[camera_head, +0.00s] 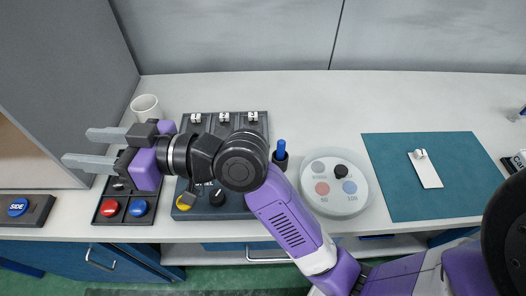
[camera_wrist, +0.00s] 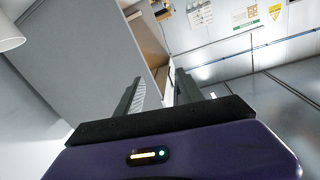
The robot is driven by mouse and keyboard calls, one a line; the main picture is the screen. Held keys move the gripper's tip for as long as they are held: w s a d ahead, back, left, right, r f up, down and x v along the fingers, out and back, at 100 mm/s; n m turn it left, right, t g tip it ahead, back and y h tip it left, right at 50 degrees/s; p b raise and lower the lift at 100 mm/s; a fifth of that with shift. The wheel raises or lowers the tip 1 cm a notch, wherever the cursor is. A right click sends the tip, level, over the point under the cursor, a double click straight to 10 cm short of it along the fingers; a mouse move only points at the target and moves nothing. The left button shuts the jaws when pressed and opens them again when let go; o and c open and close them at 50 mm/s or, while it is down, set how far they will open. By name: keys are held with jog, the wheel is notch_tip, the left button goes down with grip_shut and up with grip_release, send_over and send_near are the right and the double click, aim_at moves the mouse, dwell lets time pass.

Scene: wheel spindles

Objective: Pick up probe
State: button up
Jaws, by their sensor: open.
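A blue upright stick in a small dark holder (camera_head: 280,151) stands on the counter right of the grey panel; it may be the probe, but I cannot be sure. My gripper (camera_head: 76,146) is open and empty at the left, pointing left above the counter's left end, well apart from the blue stick. My arm crosses between them. In the wrist view, the two fingers of my gripper (camera_wrist: 157,92) stand apart with nothing between them, and no probe shows there.
A white mug (camera_head: 147,107) stands behind my gripper. A panel with red and blue buttons (camera_head: 124,222) lies below it. A grey panel (camera_head: 258,127) with switches is partly behind my arm. A round dish (camera_head: 358,204) and a teal mat (camera_head: 390,150) lie to the right.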

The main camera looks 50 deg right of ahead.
jog(key=r+n+g, duration=0.1)
jog(key=n, duration=0.1)
jog(key=n+g+h, duration=0.8)
jog(key=g+h, duration=0.1)
jog(key=g, duration=0.5)
send_over(282, 141)
jog(key=f, duration=1.1)
jog(key=shift+w+a+f+p, duration=0.15)
jog(key=shift+w+f+p, duration=0.05)
jog(key=shift+f+p, duration=0.1)
jog(key=shift+s+f+p, duration=0.2)
jog(key=shift+f+p, duration=0.45)
jog(key=shift+f, duration=3.1)
grip_shut()
